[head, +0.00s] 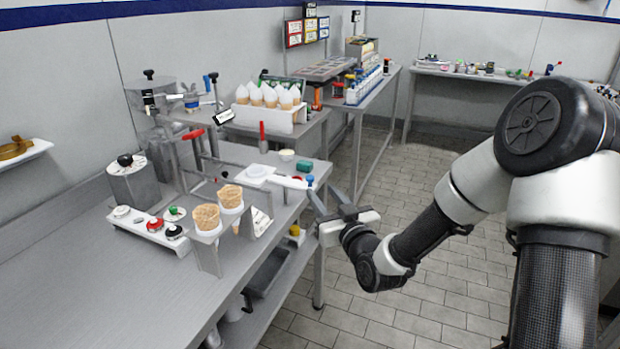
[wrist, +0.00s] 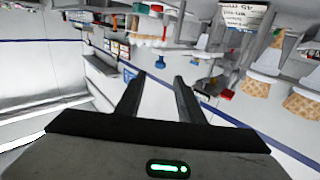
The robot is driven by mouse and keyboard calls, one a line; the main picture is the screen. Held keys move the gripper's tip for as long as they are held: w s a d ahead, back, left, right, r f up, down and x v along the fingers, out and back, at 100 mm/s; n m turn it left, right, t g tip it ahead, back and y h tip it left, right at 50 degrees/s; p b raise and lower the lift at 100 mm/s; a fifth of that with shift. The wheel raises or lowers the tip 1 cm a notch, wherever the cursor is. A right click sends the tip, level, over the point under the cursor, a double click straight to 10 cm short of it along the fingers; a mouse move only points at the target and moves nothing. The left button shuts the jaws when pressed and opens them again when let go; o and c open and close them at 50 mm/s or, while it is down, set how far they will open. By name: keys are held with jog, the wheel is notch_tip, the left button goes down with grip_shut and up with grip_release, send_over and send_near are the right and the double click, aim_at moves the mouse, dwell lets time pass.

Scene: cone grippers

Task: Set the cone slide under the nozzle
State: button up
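A white slide-like bar with a round plate (head: 258,172) lies on the steel bench, with red and blue knobs (head: 309,181) at its right end. I cannot tell for certain that it is the cone slide. A frame with a red handle (head: 193,134) stands behind and left of it; which part is the nozzle is unclear. My gripper (head: 324,198) is off the bench's right edge, near the knobs. Its fingers (wrist: 159,82) are apart and empty.
A white tray with knobs and small bowls (head: 150,226) lies left of the cones. White-wrapped cones stand in a rack (head: 272,125) behind. A red-handled tool (head: 263,138) stands upright nearby. Tiled floor (head: 440,230) is free to the right; the bench's front left is bare.

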aim_at(311, 179)
jog(key=x, duration=0.9)
jog(key=shift+w+a, duration=0.1)
jog(key=shift+w, duration=0.1)
grip_shut()
